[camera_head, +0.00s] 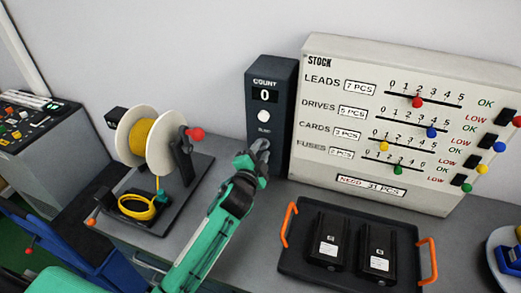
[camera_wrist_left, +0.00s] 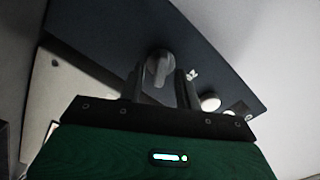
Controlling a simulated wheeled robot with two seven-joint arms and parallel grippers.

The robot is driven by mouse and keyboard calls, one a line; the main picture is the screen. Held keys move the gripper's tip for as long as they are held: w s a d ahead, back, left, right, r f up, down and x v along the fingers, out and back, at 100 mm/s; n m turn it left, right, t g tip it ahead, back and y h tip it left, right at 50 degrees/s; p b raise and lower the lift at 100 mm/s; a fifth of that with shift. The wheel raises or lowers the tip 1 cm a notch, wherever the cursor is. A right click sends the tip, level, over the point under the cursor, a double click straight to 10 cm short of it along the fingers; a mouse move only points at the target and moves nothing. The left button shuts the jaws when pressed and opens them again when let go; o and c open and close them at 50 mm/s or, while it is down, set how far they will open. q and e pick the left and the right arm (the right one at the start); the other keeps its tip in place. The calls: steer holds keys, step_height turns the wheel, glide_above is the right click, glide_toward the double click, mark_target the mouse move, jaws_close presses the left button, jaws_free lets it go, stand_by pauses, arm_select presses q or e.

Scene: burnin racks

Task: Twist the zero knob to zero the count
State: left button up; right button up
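The dark count box (camera_head: 269,150) stands upright on the bench against the wall. Its display (camera_head: 265,95) reads 0 under the word COUNT, with a round white button (camera_head: 264,117) below. My left gripper (camera_head: 258,152) is at the lower front of the box and covers the knob in the head view. In the left wrist view the grey zero knob (camera_wrist_left: 159,68) shows just beyond and between the two fingertips. The fingers of my left gripper (camera_wrist_left: 160,84) are apart, with a visible gap to the knob; contact cannot be told. My right gripper is not in view.
The white stock board (camera_head: 400,120) with coloured sliders stands close right of the count box. A black tray (camera_head: 347,205) with orange handles holds two dark devices in front of it. A yellow wire spool (camera_head: 147,140) on a stand is at left.

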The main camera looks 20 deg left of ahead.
arm_select(q)
jaws_close()
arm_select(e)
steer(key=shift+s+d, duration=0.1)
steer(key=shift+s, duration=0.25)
arm_select(q)
steer(key=shift+n, duration=1)
steer(key=n, duration=0.3)
steer(key=shift+r+n+p, duration=0.1)
steer(key=shift+n+p, duration=0.2)
steer(key=n, duration=0.3)
steer(key=shift+a+p, duration=0.15)
steer(key=shift+p, duration=0.25)
steer(key=shift+n+p, duration=0.35)
steer(key=shift+n, duration=1.25)
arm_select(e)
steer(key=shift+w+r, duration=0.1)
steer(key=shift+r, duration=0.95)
